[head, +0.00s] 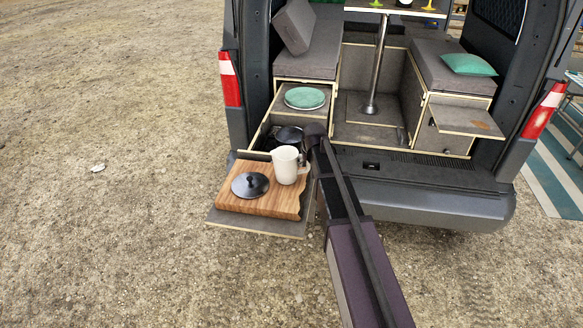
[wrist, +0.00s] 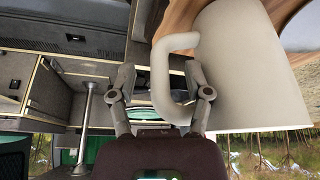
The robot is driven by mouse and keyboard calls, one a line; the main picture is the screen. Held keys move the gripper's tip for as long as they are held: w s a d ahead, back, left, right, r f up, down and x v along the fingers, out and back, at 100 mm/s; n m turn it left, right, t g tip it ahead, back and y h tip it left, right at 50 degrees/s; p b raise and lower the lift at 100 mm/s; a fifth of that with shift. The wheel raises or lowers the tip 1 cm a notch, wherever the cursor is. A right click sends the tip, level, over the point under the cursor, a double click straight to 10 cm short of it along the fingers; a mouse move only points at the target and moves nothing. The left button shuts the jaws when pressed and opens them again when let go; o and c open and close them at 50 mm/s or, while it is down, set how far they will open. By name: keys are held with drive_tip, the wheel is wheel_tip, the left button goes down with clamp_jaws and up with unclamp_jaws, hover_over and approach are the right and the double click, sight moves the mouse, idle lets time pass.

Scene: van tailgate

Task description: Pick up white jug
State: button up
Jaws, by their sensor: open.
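The white jug (head: 285,165) stands upright on a wooden board (head: 237,205) on the pulled-out shelf at the van's rear. In the wrist view the jug (wrist: 250,70) fills the right side, its handle pointing left. My gripper (head: 315,136) is at the jug's handle side in the head view, with its fingers mostly hidden. In the wrist view my gripper (wrist: 161,84) is open, with one finger on each side of the handle. I cannot tell whether either finger touches it.
A dark pot (head: 289,135) sits behind the jug. A green plate (head: 305,97) lies on the box farther back. The van's bumper (head: 430,207) is to the right. Open gravel lies left.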

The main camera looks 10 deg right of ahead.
clamp_jaws()
drive_tip(key=shift+r+p, duration=0.4)
idle(0.5)
drive_tip(key=shift+r+p, duration=1.35)
drive_tip(key=shift+p, duration=0.05)
drive_tip(key=shift+s+r, duration=0.15)
drive_tip(key=shift+s, duration=0.05)
drive_tip(key=s+d, duration=0.3)
drive_tip(key=s, duration=0.4)
drive_tip(key=s+d+r+p, duration=0.1)
drive_tip(key=s+d, duration=0.2)
drive_tip(key=s, duration=0.4)
drive_tip(key=shift+s+d+r, duration=0.1)
drive_tip(key=shift+s+d, duration=0.05)
idle(0.4)
